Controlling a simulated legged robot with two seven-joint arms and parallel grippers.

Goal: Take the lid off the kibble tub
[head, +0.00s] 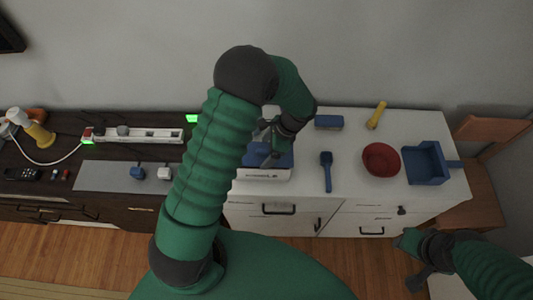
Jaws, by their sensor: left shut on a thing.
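The kibble tub (263,174) is a white box with dark lettering on its front, on the white counter. Its blue lid (284,160) shows just above the white front. I cannot tell whether the lid sits on the rim or is slightly raised. My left gripper (268,153) reaches down over the lid and is shut on it; its fingers and my arm hide part of the lid and the tub's left side. My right gripper (418,268) is low at the right, in front of the counter, away from the tub; its jaw gap is unclear.
Right of the tub are a blue scoop (327,171), blue block (329,122), yellow-handled tool (376,115), red bowl (381,159) and blue dustpan (425,163). Left, a dark counter holds a power strip (137,134) and a grey mat (108,176). A wooden chair (482,165) stands right.

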